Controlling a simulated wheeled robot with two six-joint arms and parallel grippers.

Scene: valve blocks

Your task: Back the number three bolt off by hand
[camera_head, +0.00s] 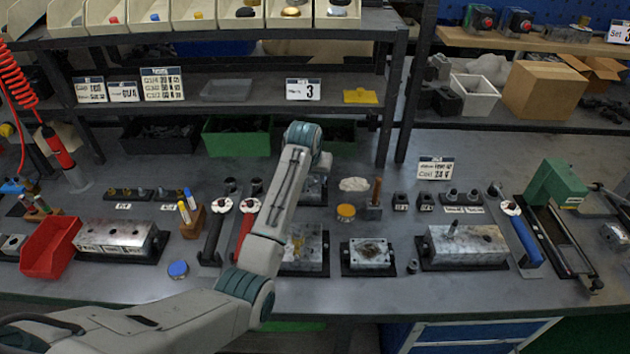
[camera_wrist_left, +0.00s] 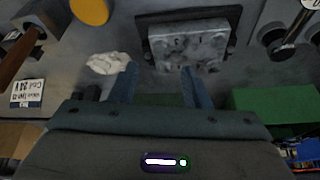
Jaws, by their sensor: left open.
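My left arm reaches over the bench in the head view and covers part of the middle. Its gripper (camera_wrist_left: 158,72) is open and empty in the wrist view, its two fingers apart near the edge of a small grey metal block (camera_wrist_left: 188,46). That block shows partly behind my arm in the head view (camera_head: 313,188). Dark spots mark its top; I cannot tell bolts from holes. Other metal blocks are at left (camera_head: 115,236), centre (camera_head: 368,254) and right (camera_head: 466,246). I cannot tell which bolt is number three.
A white rag (camera_head: 354,184) and a yellow round tin (camera_head: 346,212) lie right of the gripper. A shelf post (camera_head: 404,110) rises behind.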

